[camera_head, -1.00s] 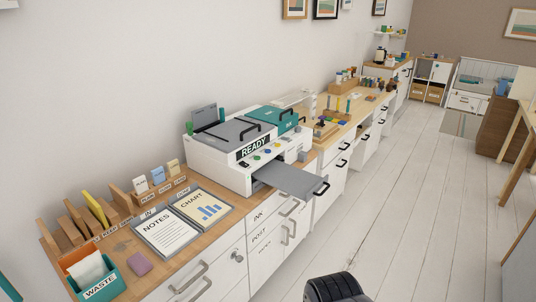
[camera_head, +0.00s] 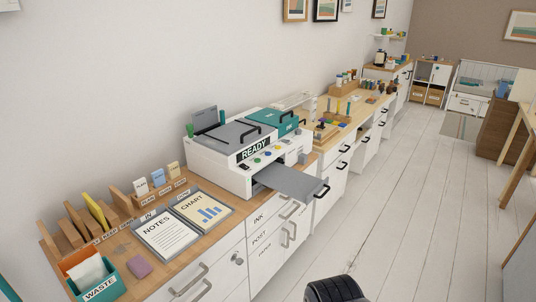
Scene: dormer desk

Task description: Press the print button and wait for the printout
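The white printer (camera_head: 232,178) stands on the wooden counter against the wall, with grey and teal lids on top. Its dark display (camera_head: 253,151) reads READY. Small coloured buttons, including a green one (camera_head: 257,160) and a blue one (camera_head: 267,154), sit on the front panel below the display. I cannot read any label at the buttons. The grey output tray (camera_head: 292,183) sticks out from the front and looks bare, with no printed sheet on it.
NOTES (camera_head: 166,236) and CHART (camera_head: 203,208) sheets lie on the counter left of the printer, near a teal WASTE bin (camera_head: 101,289) and a mauve block (camera_head: 139,269). Drawers with handles line the counter front. The white plank floor (camera_head: 405,225) is clear.

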